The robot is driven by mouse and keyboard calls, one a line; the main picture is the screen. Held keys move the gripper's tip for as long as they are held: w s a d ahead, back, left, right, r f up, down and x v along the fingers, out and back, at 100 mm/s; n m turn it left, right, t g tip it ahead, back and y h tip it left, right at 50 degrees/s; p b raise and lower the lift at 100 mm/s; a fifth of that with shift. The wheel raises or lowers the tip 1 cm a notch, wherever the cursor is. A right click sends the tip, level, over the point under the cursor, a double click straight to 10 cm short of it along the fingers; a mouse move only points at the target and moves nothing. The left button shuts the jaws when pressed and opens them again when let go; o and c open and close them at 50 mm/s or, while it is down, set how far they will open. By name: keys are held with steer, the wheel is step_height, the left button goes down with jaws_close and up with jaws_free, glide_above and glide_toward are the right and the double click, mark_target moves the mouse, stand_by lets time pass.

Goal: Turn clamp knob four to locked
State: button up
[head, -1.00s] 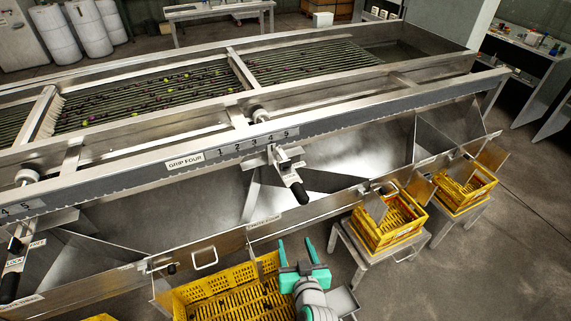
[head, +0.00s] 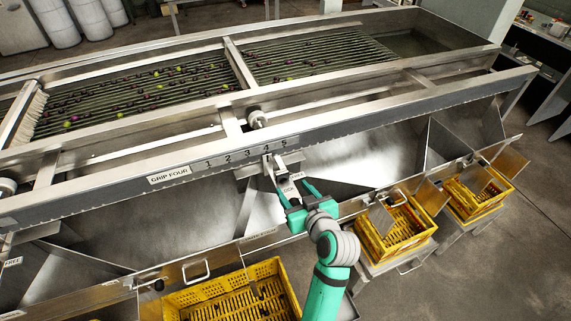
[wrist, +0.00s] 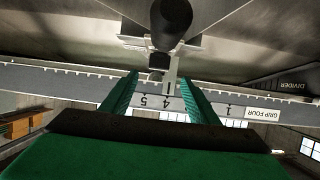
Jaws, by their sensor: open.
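Clamp knob four (wrist: 176,20) is a dark round-ended handle at the top of the wrist view, under the GRIP FOUR scale rail. In the head view my gripper hides its dark handle; its metal bracket (head: 274,163) and a pale plate marked LOCK (head: 289,189) show. My gripper (head: 292,186) is at the clamp with teal fingers spread. In the wrist view my open gripper (wrist: 160,82) has the bracket and scale numbers between its fingers, and the knob beyond them. I cannot tell whether a finger touches it.
The scale rail (head: 225,159) runs along the sizer just above the clamp. The GRIP FOUR label (head: 170,175) is left of the numbers. Metal chutes (head: 190,215) lie below. Yellow crates stand below at the front (head: 265,272) and right (head: 428,231).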

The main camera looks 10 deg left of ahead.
mark_target(283, 176)
steer(key=x, duration=1.1)
steer(key=shift+w+r, duration=0.1)
steer(key=shift+r, duration=0.05)
steer(key=c, duration=1.1)
steer(key=shift+o, duration=0.3)
